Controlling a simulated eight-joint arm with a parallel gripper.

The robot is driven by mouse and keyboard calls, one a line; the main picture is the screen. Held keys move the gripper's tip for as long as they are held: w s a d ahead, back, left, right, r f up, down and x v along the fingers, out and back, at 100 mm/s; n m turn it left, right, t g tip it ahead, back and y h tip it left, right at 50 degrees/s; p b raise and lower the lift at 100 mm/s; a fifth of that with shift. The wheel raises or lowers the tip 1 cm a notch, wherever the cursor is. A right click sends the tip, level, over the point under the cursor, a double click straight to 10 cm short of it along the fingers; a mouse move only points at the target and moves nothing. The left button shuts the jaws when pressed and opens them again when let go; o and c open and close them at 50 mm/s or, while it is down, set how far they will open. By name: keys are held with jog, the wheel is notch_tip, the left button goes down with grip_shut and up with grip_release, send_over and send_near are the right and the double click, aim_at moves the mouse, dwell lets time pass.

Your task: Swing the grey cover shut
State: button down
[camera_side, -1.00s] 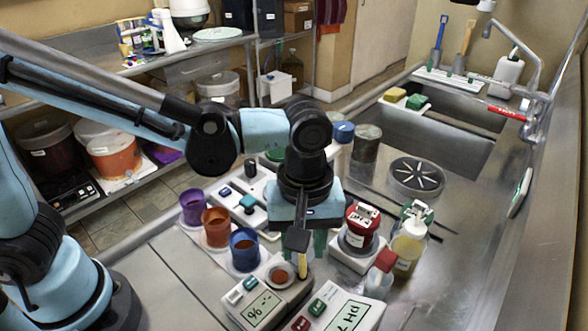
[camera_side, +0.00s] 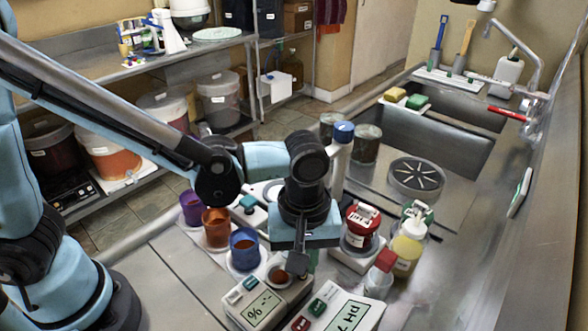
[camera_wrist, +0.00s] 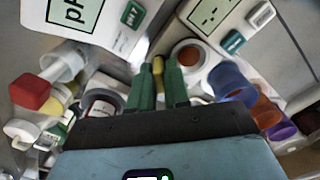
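My gripper (camera_side: 304,258) points down just behind the white meter (camera_side: 240,298), which has a "%" display. In the wrist view its two green fingers (camera_wrist: 161,88) are close together, with a yellow strip (camera_wrist: 158,66) in line with the narrow gap. I cannot tell whether they hold it. The meter's round well (camera_side: 279,277) is uncovered in part and holds something red-brown; it also shows in the wrist view (camera_wrist: 188,55). A dark flat piece (camera_side: 298,263) shows under my gripper beside the well. I cannot tell whether it is the grey cover, which is not clearly visible otherwise.
A pH meter (camera_side: 345,312) stands to the right. Purple, orange and blue cups (camera_side: 244,250) stand to the left. A red-lidded jar (camera_side: 360,226) and a yellow pump bottle (camera_side: 408,248) stand to the right of my gripper. Bare steel counter lies farther right.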

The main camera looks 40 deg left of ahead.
jog(key=shift+n, duration=0.3)
jog(key=n, duration=0.3)
jog(key=shift+n, duration=0.3)
jog(key=n, duration=1.3)
jog(key=shift+n, duration=0.4)
dwell(0.4)
jog(key=c, duration=1.2)
grip_release()
